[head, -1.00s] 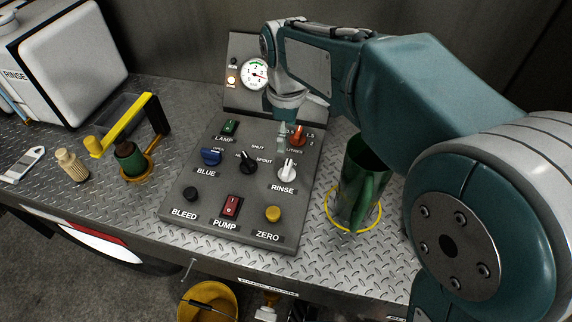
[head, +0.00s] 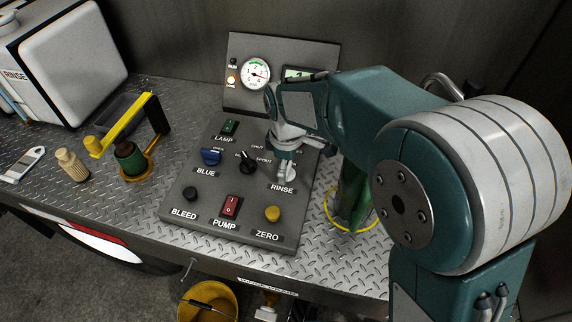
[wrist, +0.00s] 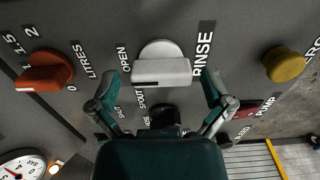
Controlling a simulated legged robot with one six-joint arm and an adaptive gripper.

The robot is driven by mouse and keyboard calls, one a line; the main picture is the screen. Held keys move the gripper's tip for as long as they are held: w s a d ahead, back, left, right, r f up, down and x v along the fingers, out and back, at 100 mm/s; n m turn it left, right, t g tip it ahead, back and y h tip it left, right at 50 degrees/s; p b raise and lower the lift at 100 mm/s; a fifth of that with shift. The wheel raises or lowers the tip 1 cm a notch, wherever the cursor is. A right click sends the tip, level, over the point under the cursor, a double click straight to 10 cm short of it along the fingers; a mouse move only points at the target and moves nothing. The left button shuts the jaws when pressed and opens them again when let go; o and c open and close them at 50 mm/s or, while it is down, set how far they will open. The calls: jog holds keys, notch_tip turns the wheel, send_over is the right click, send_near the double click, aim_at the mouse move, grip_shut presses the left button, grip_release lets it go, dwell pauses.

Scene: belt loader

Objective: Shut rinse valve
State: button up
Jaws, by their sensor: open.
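The rinse valve is a white knob (wrist: 160,65) with a raised bar, above the RINSE label on the sloping grey panel (head: 210,190). In the wrist view its bar lies across the picture, its left end towards the OPEN label; SHUT is printed lower left. My gripper (wrist: 160,88) is open and empty, with one finger on each side of the knob and gaps between. In the head view my gripper (head: 283,172) is over the knob and mostly hides it. I cannot tell how far the fingertips are above the panel.
A black spout knob (head: 248,162) and blue valve (head: 211,157) are left of the gripper. An orange litres knob (wrist: 45,72) and yellow ZERO button (wrist: 285,63) flank the rinse knob. A green jug (head: 352,195) stands right of the panel, partly behind my arm.

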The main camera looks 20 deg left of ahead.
jog(key=c, duration=1)
jog(key=shift+m, duration=0.3)
jog(key=m, duration=0.3)
jog(key=shift+m, duration=0.3)
jog(key=m, duration=0.4)
jog(key=shift+m, duration=0.3)
jog(key=m, duration=0.9)
jog(key=shift+s, duration=0.1)
